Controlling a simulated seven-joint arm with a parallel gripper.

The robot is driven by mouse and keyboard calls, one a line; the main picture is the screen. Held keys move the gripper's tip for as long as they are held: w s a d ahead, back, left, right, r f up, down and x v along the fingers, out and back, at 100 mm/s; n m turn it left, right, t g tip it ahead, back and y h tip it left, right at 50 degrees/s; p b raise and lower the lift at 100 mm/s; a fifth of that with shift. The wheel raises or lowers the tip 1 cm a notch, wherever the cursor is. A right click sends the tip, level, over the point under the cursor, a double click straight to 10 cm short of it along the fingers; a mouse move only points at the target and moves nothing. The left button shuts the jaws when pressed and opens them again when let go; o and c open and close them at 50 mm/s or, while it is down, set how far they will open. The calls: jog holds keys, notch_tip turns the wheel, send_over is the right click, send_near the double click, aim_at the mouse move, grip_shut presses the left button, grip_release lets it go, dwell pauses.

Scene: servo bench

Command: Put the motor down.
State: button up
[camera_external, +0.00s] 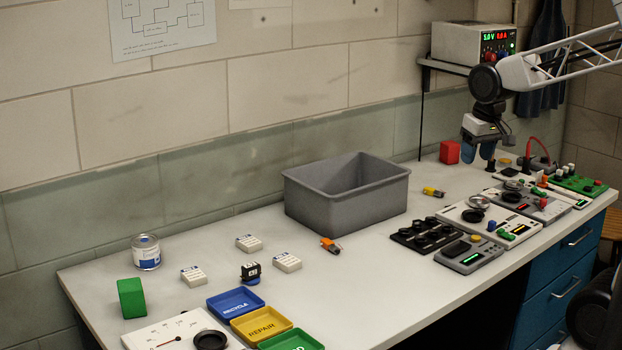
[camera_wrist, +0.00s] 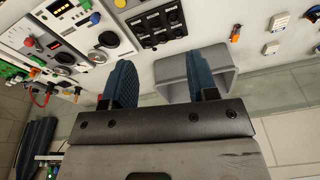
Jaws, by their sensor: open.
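My gripper (camera_external: 478,154) is open and empty above the far right part of the bench, near the red block. Its two blue fingers stand wide apart in the wrist view (camera_wrist: 161,72). No motor is between them. Several small parts on the bench could be motors; I cannot tell which one is meant. A yellow part with a dark end (camera_external: 433,192) lies right of the grey bin. An orange part (camera_external: 331,245) lies in front of the bin, and shows in the wrist view (camera_wrist: 235,34). A black part with white marks (camera_external: 250,270) sits on something blue behind the trays.
The grey bin (camera_external: 318,208) looks empty. Blue (camera_external: 235,303) and yellow (camera_external: 262,325) trays lie front left. The bench left of the bin has free room.

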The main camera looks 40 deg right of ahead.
jog(key=s+f+n, duration=0.1)
jog(key=s+f, duration=0.1)
jog(key=s, duration=0.9)
jog(key=shift+s+d+f+n+t, duration=0.3)
jog(key=shift+s+d+f+n, duration=0.05)
jog(key=shift+f+n, duration=0.05)
jog(key=shift+w, duration=0.1)
jog(key=m+g, duration=0.1)
jog(key=g, duration=0.2)
send_over(329, 242)
jog(key=f, duration=1.7)
jog(key=shift+s+d, duration=0.1)
jog(key=shift+s, duration=0.1)
jog(key=shift+w+f, duration=0.1)
jog(key=shift+w, duration=0.05)
jog(key=shift+f, duration=0.1)
jog(key=shift+f, duration=1.2)
